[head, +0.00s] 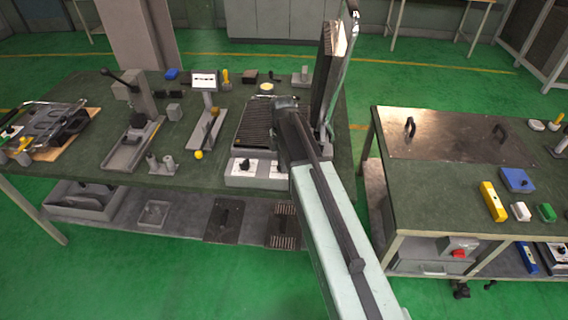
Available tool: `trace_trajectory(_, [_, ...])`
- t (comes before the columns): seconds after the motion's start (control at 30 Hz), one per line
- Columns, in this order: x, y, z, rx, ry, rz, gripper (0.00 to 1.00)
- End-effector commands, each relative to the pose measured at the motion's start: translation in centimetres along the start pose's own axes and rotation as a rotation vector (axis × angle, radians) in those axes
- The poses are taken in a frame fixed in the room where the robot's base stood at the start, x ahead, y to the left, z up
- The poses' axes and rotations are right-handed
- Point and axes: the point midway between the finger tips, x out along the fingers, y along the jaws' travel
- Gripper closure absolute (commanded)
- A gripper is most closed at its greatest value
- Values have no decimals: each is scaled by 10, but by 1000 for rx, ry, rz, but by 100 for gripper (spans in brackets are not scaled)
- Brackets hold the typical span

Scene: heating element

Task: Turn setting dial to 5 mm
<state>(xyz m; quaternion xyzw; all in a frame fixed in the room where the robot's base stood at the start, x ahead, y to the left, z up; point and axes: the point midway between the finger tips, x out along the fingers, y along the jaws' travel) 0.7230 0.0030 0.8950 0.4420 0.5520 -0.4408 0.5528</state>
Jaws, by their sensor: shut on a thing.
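The heating device (258,125) stands on the green bench, with a dark ribbed top and a raised dark plate at its right. Its pale front panel (241,180) carries a dark dial (240,167) at the left. The panel's right part, with its dial markings (278,170), is partly covered by my arm. My gripper (284,122) is dark and sits over the device's right side, by that part. The fingertips and the dial's reading are hidden or too small to tell.
A grey stand with a white display (204,80) and a lever press (135,120) stand to the left. The raised plate (328,85) rises close to the right of my gripper. A second bench (435,185) stands at the right, beyond a floor gap.

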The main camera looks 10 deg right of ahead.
Motion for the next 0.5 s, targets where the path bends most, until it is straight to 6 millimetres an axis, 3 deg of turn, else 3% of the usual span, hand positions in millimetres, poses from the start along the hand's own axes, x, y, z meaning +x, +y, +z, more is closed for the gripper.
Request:
trace_trajectory(0.3, [1, -3, -3, -5, 5, -8, 100])
trace_trajectory(0.33, [1, -3, -3, -5, 5, -8, 82])
trace_trajectory(0.4, [1, -3, -2, -4, 5, -7, 65])
trace_trajectory(0.5, [0, -2, -2, -3, 4, -6, 65])
